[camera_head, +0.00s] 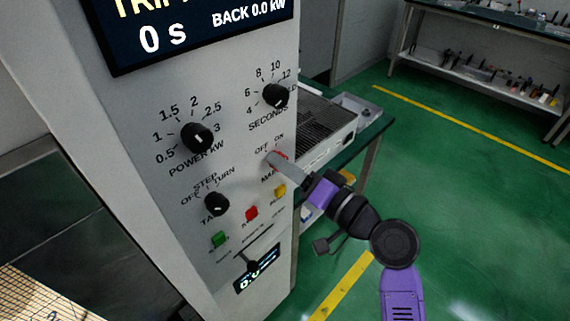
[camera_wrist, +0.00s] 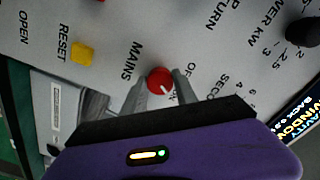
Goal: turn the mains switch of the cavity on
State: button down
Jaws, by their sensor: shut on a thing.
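The mains switch is a small red knob (camera_wrist: 160,80) on the white front panel, above the MAINS lettering and below the OFF and ON labels in the head view. A bit of its red (camera_head: 281,155) shows there behind my fingers. My gripper (camera_wrist: 157,88) is shut on the knob, one finger on each side of it. The gripper also shows in the head view (camera_head: 274,158), reaching in from the lower right. In the wrist view the knob's white mark slants to the lower right. The label in line with it is partly hidden, so I cannot tell its setting.
Close by are a yellow button (camera_head: 280,191), a red button (camera_head: 251,213), a green button (camera_head: 220,239) and black knobs for power (camera_head: 197,137), seconds (camera_head: 275,95) and tap (camera_head: 216,203). A display (camera_head: 200,30) is above. Open green floor lies to the right.

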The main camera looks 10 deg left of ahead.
jog(key=c, duration=1)
grip_release()
jog(key=shift+o, duration=0.2)
jog(key=b+v, duration=0.2)
jog(key=v, duration=0.5)
jog(key=shift+s+d, duration=0.25)
jog(key=shift+d, duration=0.1)
